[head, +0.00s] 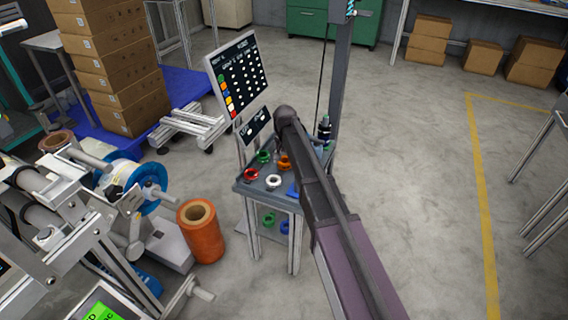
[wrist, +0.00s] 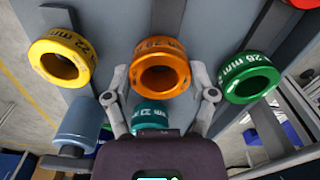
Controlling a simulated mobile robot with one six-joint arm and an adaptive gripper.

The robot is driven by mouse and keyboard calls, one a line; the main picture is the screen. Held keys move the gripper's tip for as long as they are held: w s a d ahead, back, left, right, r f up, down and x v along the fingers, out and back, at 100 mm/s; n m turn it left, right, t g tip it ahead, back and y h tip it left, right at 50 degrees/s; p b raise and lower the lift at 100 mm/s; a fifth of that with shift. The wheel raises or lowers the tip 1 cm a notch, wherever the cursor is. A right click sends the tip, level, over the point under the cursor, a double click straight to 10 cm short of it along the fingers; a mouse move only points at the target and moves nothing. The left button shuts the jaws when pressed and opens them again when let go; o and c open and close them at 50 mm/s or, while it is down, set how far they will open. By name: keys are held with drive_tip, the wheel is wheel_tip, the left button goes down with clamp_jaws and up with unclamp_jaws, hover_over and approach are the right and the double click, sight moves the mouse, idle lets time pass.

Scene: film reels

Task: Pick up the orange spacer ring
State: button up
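The orange spacer ring (wrist: 160,50) is at the centre top of the wrist view, with millimetre lettering on its rim and its hole facing the camera. My gripper (wrist: 159,80) is open, with one finger on each side of the ring and a narrow gap seeming to show at each side. I cannot tell whether the fingertips reach past its rim. In the head view the orange ring (head: 284,160) shows on the small grey stand, partly beside my arm, which hides the gripper.
A yellow ring (wrist: 60,50) and a green ring (wrist: 250,70) flank the orange one; a teal ring (wrist: 150,114) is below. On the stand (head: 258,193), a red ring (head: 251,174) and white ring (head: 273,182) sit nearby. A sign board (head: 240,78) stands behind.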

idle(0.4)
wheel_tip(320, 180, up, 10)
drive_tip(key=p, duration=1)
idle(0.7)
wheel_tip(320, 180, up, 40)
drive_tip(key=p, duration=4)
drive_tip(key=shift+a, duration=0.1)
